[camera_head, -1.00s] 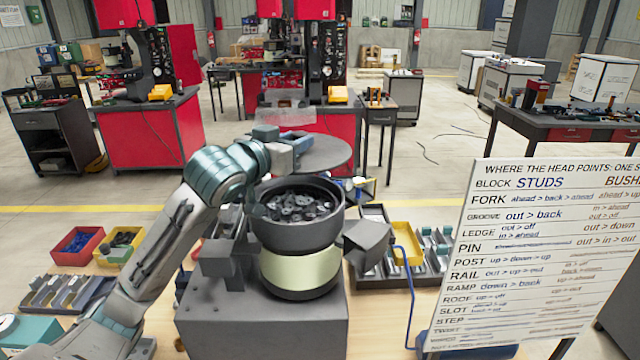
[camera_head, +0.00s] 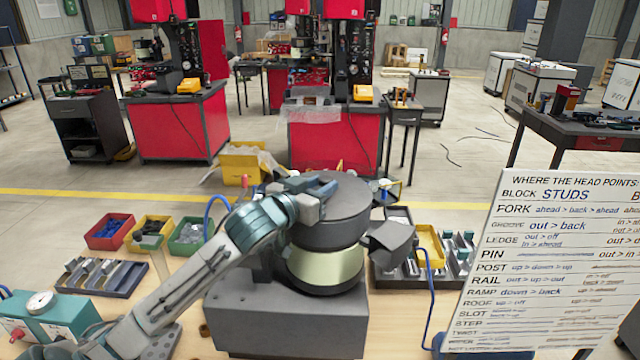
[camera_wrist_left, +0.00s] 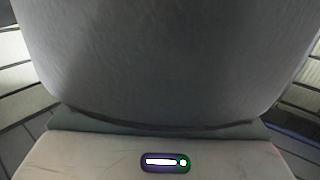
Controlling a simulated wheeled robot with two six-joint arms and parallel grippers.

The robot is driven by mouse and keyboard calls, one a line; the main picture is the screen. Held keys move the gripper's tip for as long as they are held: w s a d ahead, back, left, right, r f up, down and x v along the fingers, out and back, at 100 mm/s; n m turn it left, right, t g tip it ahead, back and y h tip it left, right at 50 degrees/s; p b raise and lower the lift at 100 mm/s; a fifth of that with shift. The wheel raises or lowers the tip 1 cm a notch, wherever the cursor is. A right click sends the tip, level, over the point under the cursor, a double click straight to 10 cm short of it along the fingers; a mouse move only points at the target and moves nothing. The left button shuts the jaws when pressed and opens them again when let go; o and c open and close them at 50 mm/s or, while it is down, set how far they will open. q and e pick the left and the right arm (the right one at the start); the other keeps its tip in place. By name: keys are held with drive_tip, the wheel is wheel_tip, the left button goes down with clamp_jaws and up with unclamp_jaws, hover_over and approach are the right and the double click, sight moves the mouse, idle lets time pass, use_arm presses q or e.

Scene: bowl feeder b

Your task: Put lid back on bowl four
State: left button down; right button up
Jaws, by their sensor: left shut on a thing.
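The round dark grey lid (camera_head: 348,192) is flat over the mouth of the dark bowl (camera_head: 335,236), which has a pale yellow-green band and stands on a grey feeder base (camera_head: 290,322). The lid covers the opening and hides the parts inside. I cannot tell whether it rests fully on the rim or is just above it. My left gripper (camera_head: 320,188) is shut on the lid at its left side. In the left wrist view the lid's grey surface (camera_wrist_left: 165,60) fills most of the picture. My right gripper is not in view.
A grey chute (camera_head: 391,242) juts from the bowl's right side. Red (camera_head: 108,231), yellow (camera_head: 150,229) and green (camera_head: 190,234) bins and a tray (camera_head: 100,277) are on the left of the table. A whiteboard sign (camera_head: 560,260) stands at the right.

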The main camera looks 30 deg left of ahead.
use_arm(q)
drive_tip(key=shift+w, duration=0.1)
drive_tip(key=c, duration=1.1)
unclamp_jaws()
drive_tip(key=shift+w, duration=0.1)
drive_tip(key=shift+o, duration=0.2)
drive_tip(key=shift+s, duration=0.3)
drive_tip(key=shift+s+a+b, duration=0.2)
drive_tip(key=shift+s+b, duration=0.4)
drive_tip(key=shift+s, duration=1.65)
drive_tip(key=shift+s+d, duration=0.15)
drive_tip(key=shift+s, duration=0.4)
drive_tip(key=s+p, duration=0.6)
drive_tip(key=p, duration=0.3)
drive_tip(key=shift+r+p, duration=0.3)
drive_tip(key=shift+p, duration=0.1)
